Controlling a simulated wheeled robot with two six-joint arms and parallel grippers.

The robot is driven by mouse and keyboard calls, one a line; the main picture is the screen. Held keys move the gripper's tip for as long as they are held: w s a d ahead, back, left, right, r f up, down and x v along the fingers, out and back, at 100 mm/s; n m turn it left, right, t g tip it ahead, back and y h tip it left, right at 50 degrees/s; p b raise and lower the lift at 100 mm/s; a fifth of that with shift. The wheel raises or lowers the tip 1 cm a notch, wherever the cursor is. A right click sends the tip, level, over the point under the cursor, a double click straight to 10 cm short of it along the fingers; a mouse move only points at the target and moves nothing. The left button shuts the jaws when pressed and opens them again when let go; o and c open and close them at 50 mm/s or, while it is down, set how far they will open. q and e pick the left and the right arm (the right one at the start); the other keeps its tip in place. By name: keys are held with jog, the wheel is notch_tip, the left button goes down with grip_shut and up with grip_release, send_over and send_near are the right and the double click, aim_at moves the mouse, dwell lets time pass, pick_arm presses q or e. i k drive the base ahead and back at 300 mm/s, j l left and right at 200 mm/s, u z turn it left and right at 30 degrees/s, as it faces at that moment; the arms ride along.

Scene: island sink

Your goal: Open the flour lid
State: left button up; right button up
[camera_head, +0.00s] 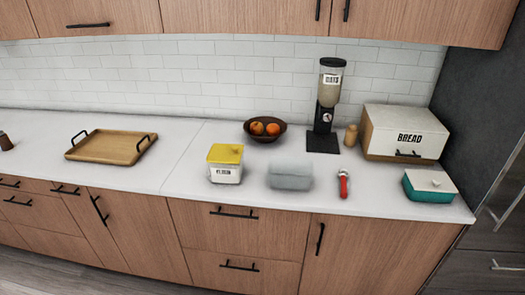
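The flour container (226,173) is a white box with a dark printed label on its front. It stands upright on the white counter, left of a pale grey box. Its yellow lid (226,153) sits on top and looks closed. Neither of my grippers shows in the head view.
On the counter (180,177) stand a wooden tray (108,159), a fruit bowl (250,138), a pale grey box (290,180), an oats dispenser (325,117), a red-handled tool (343,183), a bread box (383,139) and a teal container (422,191).

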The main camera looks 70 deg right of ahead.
aim_at(222, 153)
jog(key=z, duration=2.05)
